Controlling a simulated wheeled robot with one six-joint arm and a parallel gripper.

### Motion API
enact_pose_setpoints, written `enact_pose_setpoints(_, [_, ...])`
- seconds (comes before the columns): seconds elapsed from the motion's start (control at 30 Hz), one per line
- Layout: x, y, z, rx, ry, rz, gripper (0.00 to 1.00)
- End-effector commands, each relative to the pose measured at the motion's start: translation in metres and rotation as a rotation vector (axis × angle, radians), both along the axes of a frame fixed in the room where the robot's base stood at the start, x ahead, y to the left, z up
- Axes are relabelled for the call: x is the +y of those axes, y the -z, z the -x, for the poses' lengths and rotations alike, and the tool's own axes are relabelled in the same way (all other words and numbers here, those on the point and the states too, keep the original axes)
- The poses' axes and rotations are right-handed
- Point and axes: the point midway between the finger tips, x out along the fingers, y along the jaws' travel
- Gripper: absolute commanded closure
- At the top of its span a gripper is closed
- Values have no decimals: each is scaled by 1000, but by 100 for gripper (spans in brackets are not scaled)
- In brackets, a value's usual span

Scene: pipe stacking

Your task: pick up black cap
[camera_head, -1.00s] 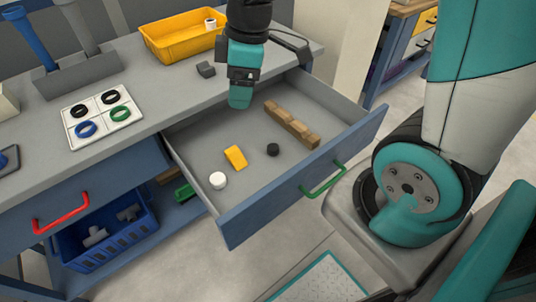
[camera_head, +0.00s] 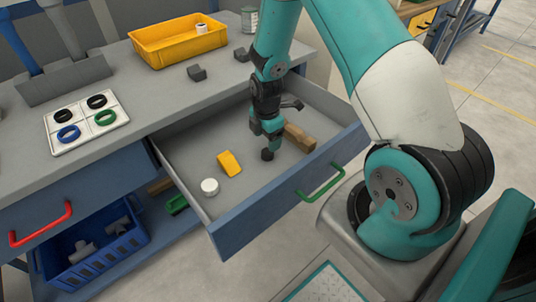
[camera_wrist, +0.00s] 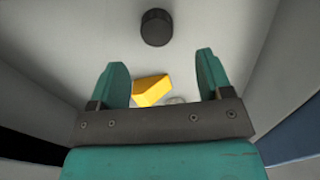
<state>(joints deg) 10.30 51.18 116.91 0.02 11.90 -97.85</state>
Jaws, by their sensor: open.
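The black cap (camera_wrist: 156,28) is a small dark round piece on the floor of the open drawer. In the wrist view it lies beyond my fingertips, near the top middle, and nothing touches it. In the head view the black cap (camera_head: 267,154) shows just under my gripper (camera_head: 266,135). My gripper points down into the drawer. In the wrist view its two teal fingers (camera_wrist: 160,75) are apart with nothing held between them.
The drawer (camera_head: 290,199) also holds a yellow block (camera_head: 229,163), a white cap (camera_head: 209,186) and a wooden block (camera_head: 299,138) close to my gripper. The drawer walls surround the spot. A yellow tray (camera_head: 178,47) and a ring board (camera_head: 86,122) stand on the bench.

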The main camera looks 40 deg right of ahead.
Motion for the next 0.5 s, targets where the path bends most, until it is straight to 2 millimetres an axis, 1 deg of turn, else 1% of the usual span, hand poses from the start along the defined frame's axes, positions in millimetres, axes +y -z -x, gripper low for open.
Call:
enact_pose_setpoints(0.03, [0, 6, 0, 2, 0, -1, 28])
enact_pose_setpoints(0.17, [0, 13, 0, 0, 0, 0, 28])
enact_pose_setpoints(0.23, [1, 20, 0, 2, 0, -1, 28])
enact_pose_setpoints(0.4, [2, 47, -3, 3, 0, -1, 28])
enact_pose_setpoints(0.5, [2, 58, -3, 2, 0, -1, 28])
